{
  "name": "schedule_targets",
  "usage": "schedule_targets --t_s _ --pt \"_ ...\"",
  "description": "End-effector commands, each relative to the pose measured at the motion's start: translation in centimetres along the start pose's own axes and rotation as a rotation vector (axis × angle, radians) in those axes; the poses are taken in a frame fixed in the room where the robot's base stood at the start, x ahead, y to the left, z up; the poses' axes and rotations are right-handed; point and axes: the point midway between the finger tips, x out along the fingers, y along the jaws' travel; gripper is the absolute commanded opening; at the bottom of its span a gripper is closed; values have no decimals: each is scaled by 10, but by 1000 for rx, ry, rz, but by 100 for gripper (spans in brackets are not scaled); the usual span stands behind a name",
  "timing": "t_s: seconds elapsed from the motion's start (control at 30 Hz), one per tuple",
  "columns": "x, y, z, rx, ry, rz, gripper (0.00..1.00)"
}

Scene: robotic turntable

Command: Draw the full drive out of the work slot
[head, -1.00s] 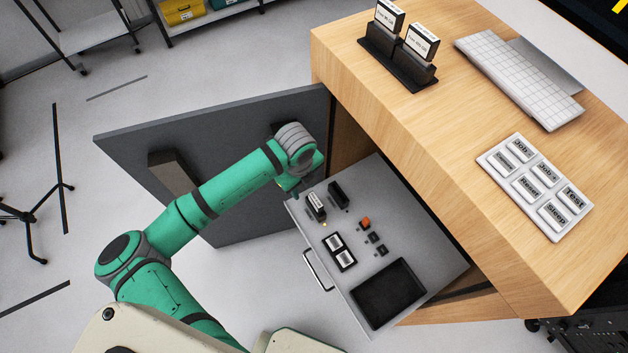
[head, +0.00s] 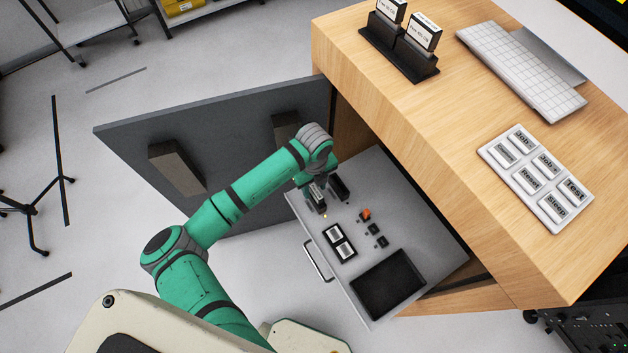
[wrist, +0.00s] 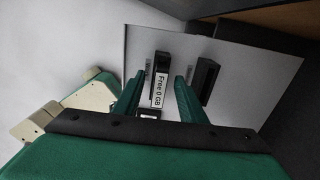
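The full drive stands upright in the work slot (wrist: 150,75) on the pulled-out grey tray (head: 418,220). Its white label reads "Free 0 GB" in the wrist view, where the drive (wrist: 159,88) shows between my fingers. In the head view the drive (head: 318,197) is partly hidden under my gripper (head: 311,186). My gripper is open, with one green finger on each side of the drive. In the wrist view a gap shows between the drive and each finger (wrist: 159,82). A second black slot block (head: 339,188) stands to the right, with no label visible.
The tray also carries two white buttons (head: 340,241), an orange part (head: 365,215), small black parts and a dark panel (head: 388,284). An open grey door (head: 115,150) stands left. The wooden cabinet (head: 450,150) above holds two drives in a rack (head: 400,55).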

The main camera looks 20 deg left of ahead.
Motion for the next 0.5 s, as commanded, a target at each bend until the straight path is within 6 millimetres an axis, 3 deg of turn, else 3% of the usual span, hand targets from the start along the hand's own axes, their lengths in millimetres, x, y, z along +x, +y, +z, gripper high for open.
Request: schedule_targets --t_s 0.2,0.5 --pt "14 0 0 0 1 1 38" --pt "16 1 0 -1 0 1 38"
